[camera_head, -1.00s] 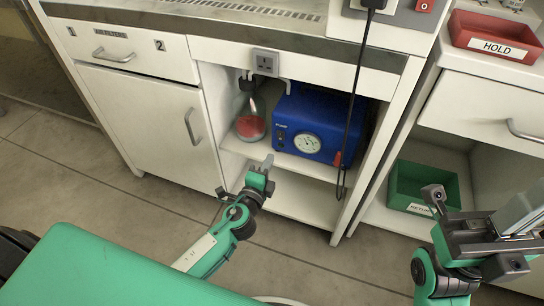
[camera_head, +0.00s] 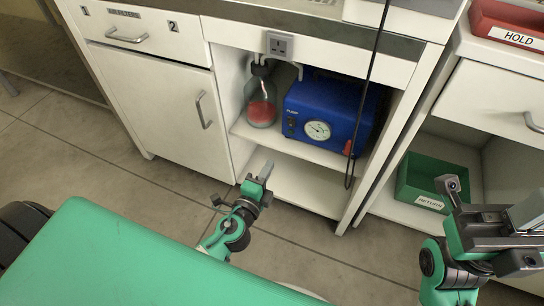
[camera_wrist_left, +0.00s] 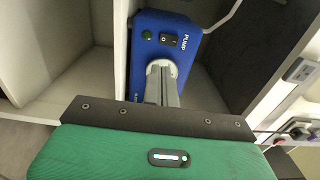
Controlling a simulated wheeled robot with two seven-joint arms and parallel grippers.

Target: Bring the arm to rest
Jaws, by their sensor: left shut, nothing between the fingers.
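My left gripper (camera_head: 266,170) is in front of the open cabinet bay, below and to the left of the blue pump (camera_head: 350,105). Its fingers are shut with nothing between them and appear apart from the shelf. In the left wrist view the shut fingers (camera_wrist_left: 162,85) point toward the pump (camera_wrist_left: 180,22) and cover part of its round gauge. My right gripper (camera_head: 500,215) is at the right edge of the head view, partly cut off, so its jaw state is unclear.
A flask with red liquid (camera_head: 262,113) stands left of the pump on the shelf (camera_head: 285,150). A black cable (camera_head: 367,90) hangs before the bay. A green RETURN bin (camera_head: 425,190) is at right, a red HOLD tray (camera_head: 508,30) above.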

